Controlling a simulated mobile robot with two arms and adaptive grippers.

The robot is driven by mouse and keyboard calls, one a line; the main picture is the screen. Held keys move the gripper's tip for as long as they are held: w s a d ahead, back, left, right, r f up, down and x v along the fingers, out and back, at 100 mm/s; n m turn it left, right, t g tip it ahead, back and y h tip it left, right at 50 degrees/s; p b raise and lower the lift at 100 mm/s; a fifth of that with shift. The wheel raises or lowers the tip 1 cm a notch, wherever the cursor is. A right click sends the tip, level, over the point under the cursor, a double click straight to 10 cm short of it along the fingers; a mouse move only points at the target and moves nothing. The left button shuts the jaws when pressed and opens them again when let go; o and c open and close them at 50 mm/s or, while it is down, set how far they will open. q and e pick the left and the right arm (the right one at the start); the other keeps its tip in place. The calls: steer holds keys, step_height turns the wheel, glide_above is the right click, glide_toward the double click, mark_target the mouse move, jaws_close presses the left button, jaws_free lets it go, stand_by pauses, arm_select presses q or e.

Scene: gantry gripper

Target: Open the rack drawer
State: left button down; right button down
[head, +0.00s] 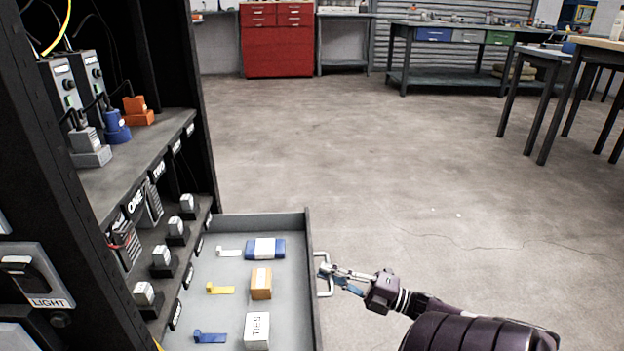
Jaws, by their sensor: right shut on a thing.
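The rack drawer (228,290) stands pulled out to the right from the black rack (205,130). Its grey inside shows, and its near end is cut off by the picture's bottom edge. A pale handle (325,293) sits on the outer face of the drawer front (312,270). My right gripper (328,272) reaches in from the right and is shut on the handle. My left gripper is not in view.
The drawer holds a blue packet (264,249), an orange-brown box (261,284), a white box (257,331) and coloured tags. The rack shelf above carries several devices. Open floor (400,180) lies to the right. A red cabinet (278,45) and workbenches (455,50) stand far back.

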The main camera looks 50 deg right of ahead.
steer(key=shift+s+d, duration=0.3)
steer(key=shift+s, duration=0.1)
steer(key=c, duration=2.3)
jaws_free()
steer(key=v, duration=1.2)
steer(key=shift+f, duration=0.1)
